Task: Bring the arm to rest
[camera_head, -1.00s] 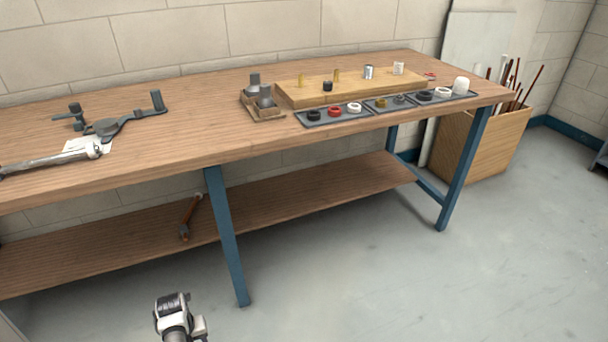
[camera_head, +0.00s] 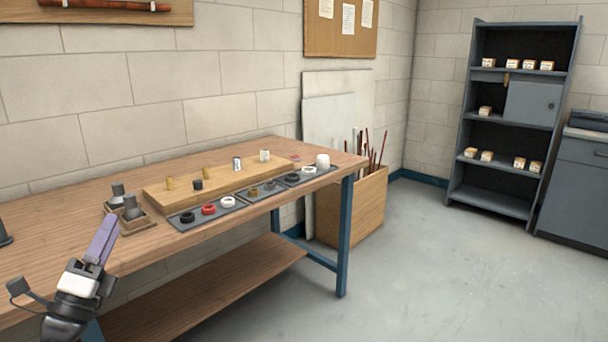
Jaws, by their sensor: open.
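My gripper (camera_head: 104,228) shows at the lower left, in front of the workbench (camera_head: 55,240). It points up and to the right, with long purple-grey fingers seen nearly edge-on. It is open, and nothing shows between its fingers. The white and black wrist part (camera_head: 75,287) is below the fingers, and a small dark box on a stalk (camera_head: 18,287) sticks out to its left. The rest of my arm is outside the picture. In this view the fingers overlap the bench's front edge; whether they touch it I cannot tell.
A wooden holder with grey fittings (camera_head: 130,222) stands just beyond the fingers. A wooden board (camera_head: 222,180) and dark trays with rings (camera_head: 208,212) lie on the bench. A wooden bin of rods (camera_head: 360,210) stands at its right end. A grey shelf (camera_head: 512,120) is further right. The floor between is clear.

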